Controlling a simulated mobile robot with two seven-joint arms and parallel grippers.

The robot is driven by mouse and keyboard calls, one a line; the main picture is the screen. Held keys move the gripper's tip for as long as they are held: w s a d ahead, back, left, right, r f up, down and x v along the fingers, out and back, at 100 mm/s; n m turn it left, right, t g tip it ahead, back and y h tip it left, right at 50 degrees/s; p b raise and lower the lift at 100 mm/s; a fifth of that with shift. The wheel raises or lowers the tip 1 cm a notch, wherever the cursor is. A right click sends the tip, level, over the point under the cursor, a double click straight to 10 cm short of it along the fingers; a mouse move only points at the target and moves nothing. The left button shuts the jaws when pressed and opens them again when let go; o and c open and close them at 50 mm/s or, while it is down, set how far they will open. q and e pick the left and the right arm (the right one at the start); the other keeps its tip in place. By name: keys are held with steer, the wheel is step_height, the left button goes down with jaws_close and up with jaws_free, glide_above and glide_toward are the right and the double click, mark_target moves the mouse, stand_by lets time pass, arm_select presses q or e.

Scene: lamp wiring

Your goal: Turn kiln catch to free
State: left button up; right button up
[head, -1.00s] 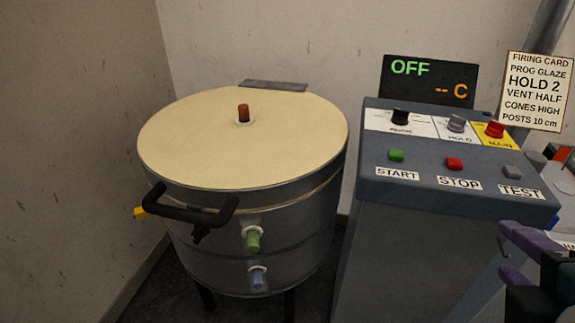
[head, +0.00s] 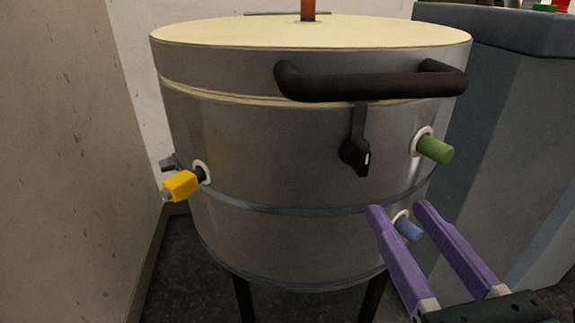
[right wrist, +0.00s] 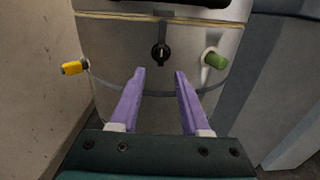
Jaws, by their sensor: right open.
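The kiln (head: 260,150) is a round grey metal drum with a cream lid (head: 240,32) and a black bar handle (head: 370,85) at its front. The kiln catch (head: 355,152) is a small black knob with a white mark, below the handle; it also shows in the right wrist view (right wrist: 160,54), upper middle. My right gripper (head: 396,208) has purple fingers, open and empty, in front of the kiln below and right of the catch in the head view. In the right wrist view the catch appears beyond the fingertips, roughly between them and apart from them. My left gripper is out of view.
A green plug (head: 434,149) sticks out right of the catch, and a blue plug (head: 408,229) sits lower, partly behind my fingers. A yellow-ended fitting (head: 181,186) juts out at left. The grey control cabinet (head: 500,130) stands close on the right; a wall is at left.

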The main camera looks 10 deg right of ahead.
mark_target(366, 163)
steer(key=w, duration=1)
steer(key=shift+f, duration=0.15)
steer(key=shift+s, duration=0.1)
jaws_close()
